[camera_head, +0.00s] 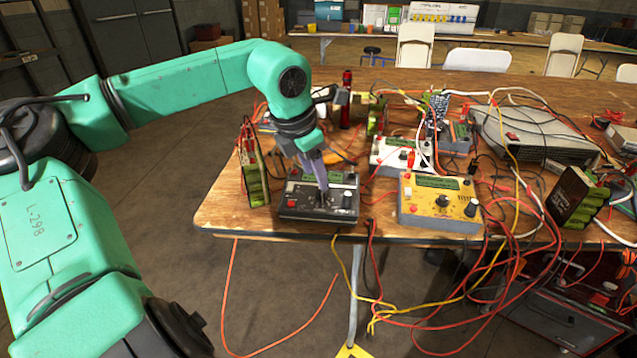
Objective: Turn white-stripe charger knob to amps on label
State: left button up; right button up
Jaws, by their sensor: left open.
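A dark charger (294,205) sits at the table's front edge, with a small green display, a red button and a pale-topped knob (347,200) at its right. My left gripper (322,192) points down over the middle of this charger, its fingers open. They cover the middle of the panel, and I cannot tell whether they are around a knob or touching one. A yellow charger (413,208) with two dark knobs stands to the right. A white charger (385,155) stands behind. A white stripe and the label's amps are too small to make out.
Red, yellow and white cables tangle across the table (229,212) and hang over its front edge. A green battery pack (254,178) stands left of the dark charger. A large grey unit (530,135) is at the back right.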

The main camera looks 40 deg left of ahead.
pick_arm(q)
jog(key=v, duration=0.9)
jog(key=shift+p, duration=0.45)
pick_arm(e)
jog(key=shift+s+d+f, duration=0.15)
jog(key=shift+s+f, duration=0.2)
jog(key=shift+s, duration=0.2)
jog(key=shift+s+d+f, duration=0.1)
jog(key=shift+s+f, duration=0.25)
jog(key=shift+s, duration=0.2)
